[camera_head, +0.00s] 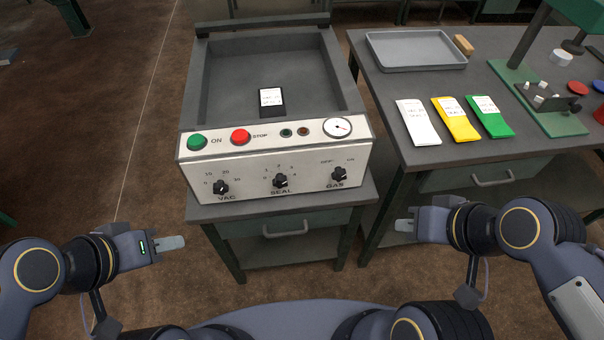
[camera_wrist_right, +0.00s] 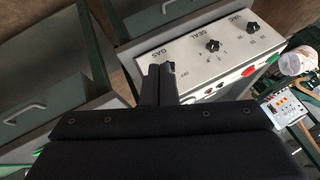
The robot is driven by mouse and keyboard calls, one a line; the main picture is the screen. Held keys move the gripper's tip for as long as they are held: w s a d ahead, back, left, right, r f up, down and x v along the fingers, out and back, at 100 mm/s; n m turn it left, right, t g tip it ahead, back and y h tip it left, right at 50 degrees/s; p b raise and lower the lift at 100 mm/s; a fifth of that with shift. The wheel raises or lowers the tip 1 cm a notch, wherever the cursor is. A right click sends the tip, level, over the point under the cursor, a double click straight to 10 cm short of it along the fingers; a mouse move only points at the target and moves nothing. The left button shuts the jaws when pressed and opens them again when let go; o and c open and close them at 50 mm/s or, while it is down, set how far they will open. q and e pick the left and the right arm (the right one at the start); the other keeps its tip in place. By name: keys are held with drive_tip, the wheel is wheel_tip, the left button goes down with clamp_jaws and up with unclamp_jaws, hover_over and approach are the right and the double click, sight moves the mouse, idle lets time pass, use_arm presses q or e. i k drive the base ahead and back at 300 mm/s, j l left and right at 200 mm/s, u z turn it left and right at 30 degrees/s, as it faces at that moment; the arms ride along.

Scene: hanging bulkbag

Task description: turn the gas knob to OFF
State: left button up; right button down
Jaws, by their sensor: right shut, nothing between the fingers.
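The gas knob (camera_head: 339,174) is a small black knob at the right end of the white front panel (camera_head: 262,160), above the word GAS. OFF is printed at its upper left and ON at its upper right; its pointer is too small to read surely. My right gripper (camera_head: 405,225) is shut and empty, to the right of and apart from the knob. In the right wrist view its fingers (camera_wrist_right: 159,72) overlap the gas knob area and hide most of it. My left gripper (camera_head: 170,243) is below and left of the panel, touching nothing; its finger gap is not clear.
The VAC knob (camera_head: 221,187) and SEAL knob (camera_head: 281,181) share the panel, below green and red buttons. The machine stands on a workbench (camera_head: 310,213). Another bench at right holds a grey tray (camera_head: 416,67) and coloured packets. Space in front of the panel is clear.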

sight(338, 174)
drive_tip(key=k+j, duration=0.15)
drive_tip(key=j, duration=0.15)
drive_tip(key=k+j, duration=0.1)
drive_tip(key=j, duration=0.25)
drive_tip(key=k+j, duration=0.15)
drive_tip(key=j, duration=0.15)
drive_tip(key=k+j, duration=0.15)
drive_tip(key=j, duration=0.2)
drive_tip(key=z, duration=0.05)
